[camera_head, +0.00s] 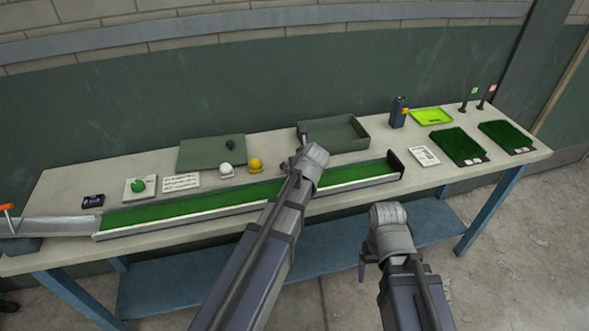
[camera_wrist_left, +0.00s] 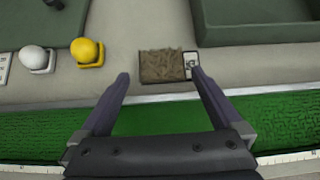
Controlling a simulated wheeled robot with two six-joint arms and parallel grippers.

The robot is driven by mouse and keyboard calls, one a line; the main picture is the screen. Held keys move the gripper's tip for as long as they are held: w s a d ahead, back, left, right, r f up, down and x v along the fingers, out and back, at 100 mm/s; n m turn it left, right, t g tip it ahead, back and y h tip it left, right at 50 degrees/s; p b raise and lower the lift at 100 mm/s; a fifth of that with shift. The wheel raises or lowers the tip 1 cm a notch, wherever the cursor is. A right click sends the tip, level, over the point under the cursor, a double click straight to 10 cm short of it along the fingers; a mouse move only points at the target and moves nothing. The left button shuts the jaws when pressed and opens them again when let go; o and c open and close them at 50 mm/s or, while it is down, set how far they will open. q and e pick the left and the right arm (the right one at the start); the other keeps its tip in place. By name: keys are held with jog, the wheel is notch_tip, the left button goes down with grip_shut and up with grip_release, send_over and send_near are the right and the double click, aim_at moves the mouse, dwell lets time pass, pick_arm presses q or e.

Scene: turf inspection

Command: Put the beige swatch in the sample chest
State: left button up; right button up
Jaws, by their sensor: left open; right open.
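The beige swatch (camera_wrist_left: 160,66), a brownish fibrous patch with a small pale label at its right end, lies flat on the table in the left wrist view. In the head view it is hidden behind my left wrist. My left gripper (camera_wrist_left: 159,80) is open and empty, its fingertips at either side of the swatch; the right fingertip overlaps the label. I cannot tell its height. The sample chest, an open dark green box (camera_head: 357,146), stands just behind; its wall shows in the left wrist view (camera_wrist_left: 255,38). My right gripper (camera_head: 363,264) hangs before the table's front edge, open.
A green lid (camera_head: 200,156) with a dark knob lies left of the chest. White (camera_head: 226,170) and yellow (camera_head: 255,165) balls stand before it. A long green turf channel (camera_head: 180,209) runs along the front. Turf trays (camera_head: 457,145) lie at the right.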

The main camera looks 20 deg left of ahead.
pick_arm(q)
jog(key=b+x, duration=0.3)
jog(key=x, duration=0.2)
jog(key=shift+w+d, duration=0.1)
jog(key=shift+r, duration=0.1)
jog(key=c, duration=1.1)
notch_tip(320, 180, up, 10)
jog(key=p, duration=1)
jog(key=shift+c, duration=0.2)
